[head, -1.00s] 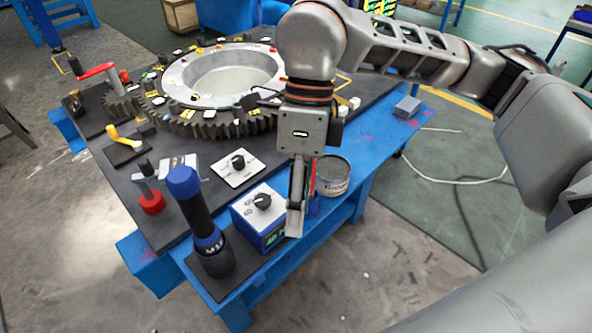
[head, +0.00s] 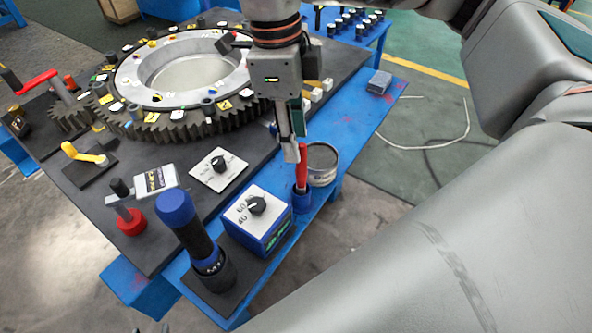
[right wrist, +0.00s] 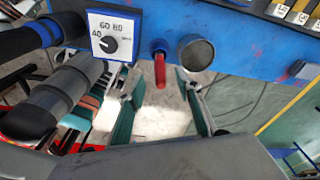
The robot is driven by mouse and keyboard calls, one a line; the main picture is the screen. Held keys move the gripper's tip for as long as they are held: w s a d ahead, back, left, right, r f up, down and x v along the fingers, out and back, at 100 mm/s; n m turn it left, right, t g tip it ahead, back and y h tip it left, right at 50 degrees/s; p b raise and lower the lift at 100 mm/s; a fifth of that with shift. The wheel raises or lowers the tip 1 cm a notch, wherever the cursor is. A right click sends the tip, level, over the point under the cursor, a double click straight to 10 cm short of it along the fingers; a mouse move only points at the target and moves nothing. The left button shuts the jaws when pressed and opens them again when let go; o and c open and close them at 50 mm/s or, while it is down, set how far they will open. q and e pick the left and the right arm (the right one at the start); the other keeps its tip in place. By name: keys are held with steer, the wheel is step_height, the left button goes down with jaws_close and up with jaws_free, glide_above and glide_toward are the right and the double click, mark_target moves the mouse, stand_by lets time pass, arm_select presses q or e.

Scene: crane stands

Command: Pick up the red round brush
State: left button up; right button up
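The red round brush (head: 303,163) stands upright in a small blue holder (head: 300,197) on the blue edge of the stand. In the right wrist view the red brush (right wrist: 160,70) shows in the gap between my fingers, below the blue holder (right wrist: 158,47). My right gripper (head: 291,148) is beside the top of the brush in the head view, at its left. The right wrist view shows the gripper (right wrist: 160,108) open, with a finger on each side and nothing held. Contact with the brush cannot be told. My left gripper is in neither view.
A round metal tin (head: 322,164) stands close behind the holder. A blue box with a dial (head: 257,218) and a blue-black torch-like tool (head: 190,225) stand in front. A large toothed gear ring (head: 185,80) covers the stand's middle. Open floor lies right of the stand.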

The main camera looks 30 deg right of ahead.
mark_target(302, 162)
steer(key=shift+s+d+f, duration=0.1)
steer(key=shift+s+f, duration=0.05)
steer(key=shift+f, duration=0.25)
steer(key=shift+s+d+f, duration=0.1)
steer(key=shift+f, duration=0.3)
steer(key=shift+s+d+f, duration=0.15)
steer(key=shift+f, duration=1.05)
steer(key=shift+s+d+f, duration=0.1)
steer(key=shift+f, duration=1.05)
jaws_close()
